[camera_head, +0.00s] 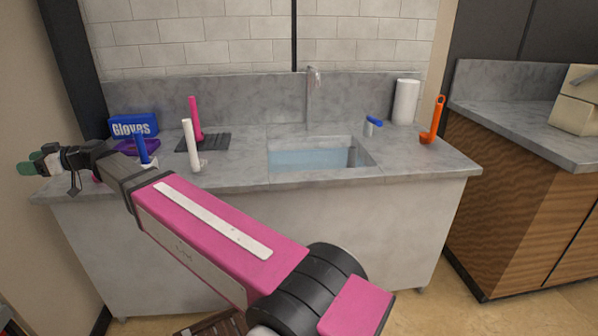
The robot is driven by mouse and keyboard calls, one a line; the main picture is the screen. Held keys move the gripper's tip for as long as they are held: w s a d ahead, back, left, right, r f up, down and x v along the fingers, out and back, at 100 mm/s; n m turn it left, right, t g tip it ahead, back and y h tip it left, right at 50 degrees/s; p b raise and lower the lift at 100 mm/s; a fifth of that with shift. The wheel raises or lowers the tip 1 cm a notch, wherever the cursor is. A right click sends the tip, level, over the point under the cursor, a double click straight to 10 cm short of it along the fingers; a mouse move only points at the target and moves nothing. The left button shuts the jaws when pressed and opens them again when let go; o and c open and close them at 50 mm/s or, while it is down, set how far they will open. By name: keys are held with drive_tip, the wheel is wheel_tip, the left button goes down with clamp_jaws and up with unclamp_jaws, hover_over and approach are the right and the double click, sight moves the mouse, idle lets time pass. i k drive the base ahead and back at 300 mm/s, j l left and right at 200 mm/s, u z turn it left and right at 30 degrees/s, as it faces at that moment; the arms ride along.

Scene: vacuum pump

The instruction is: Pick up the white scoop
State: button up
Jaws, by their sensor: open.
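The white scoop (191,147) stands upright on the grey counter, left of the sink, with its handle up and its wider part at the bottom. My gripper (32,162) is at the far left of the picture, by the counter's left end. It is open, with green fingertips pointing left. It is well apart from the white scoop, with the blue scoop between them in the picture. Nothing shows between the fingers.
A blue scoop (143,150), a pink scoop (195,118) and a blue glove box (134,126) stand near the white scoop. The sink (320,157) holds water. An orange scoop (433,121) and white paper roll (406,102) are at the right. The counter's front strip (235,180) is clear.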

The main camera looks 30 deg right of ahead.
sight(198, 166)
drive_tip(key=k+j+z, duration=0.15)
drive_tip(key=z, duration=0.25)
drive_tip(key=k+z, duration=0.45)
drive_tip(key=k+j+z, duration=0.1)
drive_tip(key=z, duration=0.3)
drive_tip(key=k+l, duration=0.05)
